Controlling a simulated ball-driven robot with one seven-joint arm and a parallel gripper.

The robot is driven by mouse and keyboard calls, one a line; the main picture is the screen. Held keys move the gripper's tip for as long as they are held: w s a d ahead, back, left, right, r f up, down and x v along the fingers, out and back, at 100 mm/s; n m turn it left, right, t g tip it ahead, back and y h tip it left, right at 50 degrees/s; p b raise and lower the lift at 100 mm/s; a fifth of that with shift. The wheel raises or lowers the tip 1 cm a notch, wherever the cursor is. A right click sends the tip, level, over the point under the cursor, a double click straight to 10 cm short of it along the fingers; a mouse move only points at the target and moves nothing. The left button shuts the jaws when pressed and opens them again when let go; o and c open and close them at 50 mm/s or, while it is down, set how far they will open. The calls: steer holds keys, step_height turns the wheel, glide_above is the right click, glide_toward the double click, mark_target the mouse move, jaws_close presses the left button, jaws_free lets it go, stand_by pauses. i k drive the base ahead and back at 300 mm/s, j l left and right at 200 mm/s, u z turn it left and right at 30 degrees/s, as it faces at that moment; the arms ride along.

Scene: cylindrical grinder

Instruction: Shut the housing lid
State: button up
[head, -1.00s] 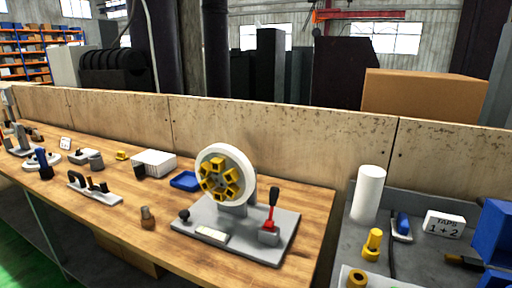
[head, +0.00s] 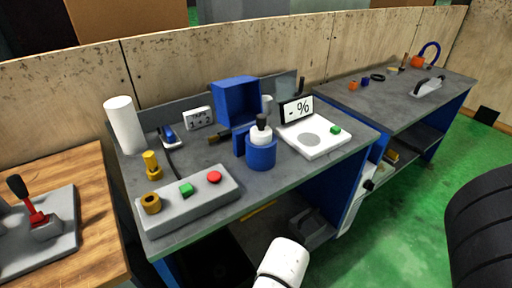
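I cannot pick out a housing or its lid in the head view. The closest boxy thing is a blue box (head: 236,103) with an open front at the back of the grey bench; I cannot tell whether it has a lid. A white rounded part at the bottom middle looks like part of my arm. My gripper does not show.
The grey bench (head: 190,226) carries a control box (head: 188,203) with green and red buttons, a white roll (head: 123,125), a blue pot (head: 261,153) and a white scale (head: 318,140). A second grey bench (head: 395,108) stands right. Green floor (head: 400,190) lies open in front.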

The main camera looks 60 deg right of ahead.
mark_target(238, 100)
steer(key=k+l, duration=0.1)
steer(key=l, duration=0.85)
steer(key=k+l, duration=0.15)
steer(key=l, duration=0.35)
steer(key=l+u, duration=0.1)
steer(key=l, duration=0.4)
steer(key=k, duration=0.05)
